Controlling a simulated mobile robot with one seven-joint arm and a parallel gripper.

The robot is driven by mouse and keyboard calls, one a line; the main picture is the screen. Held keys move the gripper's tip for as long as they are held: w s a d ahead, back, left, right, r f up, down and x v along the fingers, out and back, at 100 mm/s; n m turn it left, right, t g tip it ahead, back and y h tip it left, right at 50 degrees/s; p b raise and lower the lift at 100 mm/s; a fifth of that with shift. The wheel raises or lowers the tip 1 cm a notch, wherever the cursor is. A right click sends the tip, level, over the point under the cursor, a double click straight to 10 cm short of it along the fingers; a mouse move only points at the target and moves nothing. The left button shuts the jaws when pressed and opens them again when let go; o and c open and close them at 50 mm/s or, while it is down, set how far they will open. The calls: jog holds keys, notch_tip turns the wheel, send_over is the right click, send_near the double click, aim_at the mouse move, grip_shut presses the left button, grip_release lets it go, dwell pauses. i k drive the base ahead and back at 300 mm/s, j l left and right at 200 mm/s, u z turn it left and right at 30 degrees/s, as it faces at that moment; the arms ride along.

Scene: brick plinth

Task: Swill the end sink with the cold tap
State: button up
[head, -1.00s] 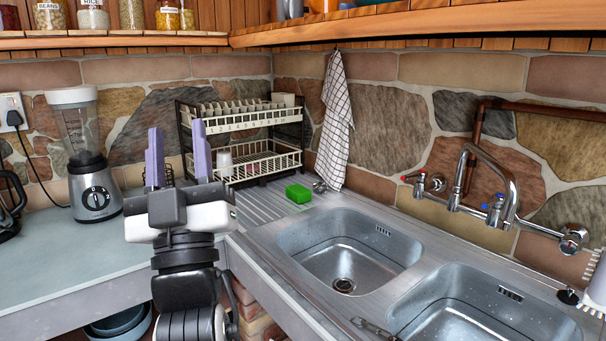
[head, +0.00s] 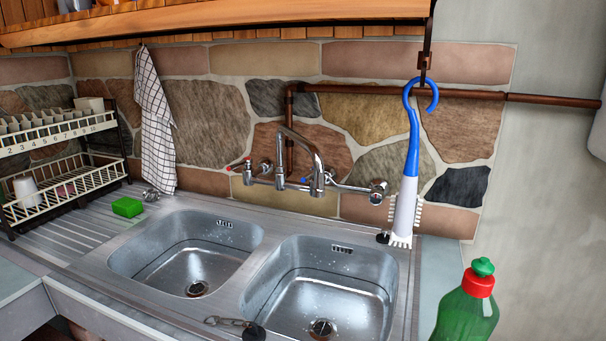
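Two steel sinks sit side by side: the left sink (head: 150,262) and the right sink (head: 372,310), which is nearer the end of the worktop. Both drains are uncovered, and drops dot the right basin. A chrome mixer tap (head: 282,155) is fixed to the stone wall behind them. Its arched spout ends roughly above the divider between the sinks, and no water shows running. A red-marked tap (head: 248,165) is at its left. A blue mark (head: 304,181) shows beside the spout; the cold handle is partly hidden there. My gripper is out of view.
A blue and white brush (head: 412,150) hangs from a hook in front of the right wall area. A green bottle (head: 466,312) stands at the lower right. A plug on a chain (head: 232,322) lies at the front rim. A green sponge (head: 127,207) and dish rack (head: 60,134) are left.

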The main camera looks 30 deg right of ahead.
aim_at(305, 178)
jog(key=j, duration=0.2)
jog(key=j+z, duration=0.3)
jog(key=i+j+z, duration=0.1)
jog(key=z, duration=1.25)
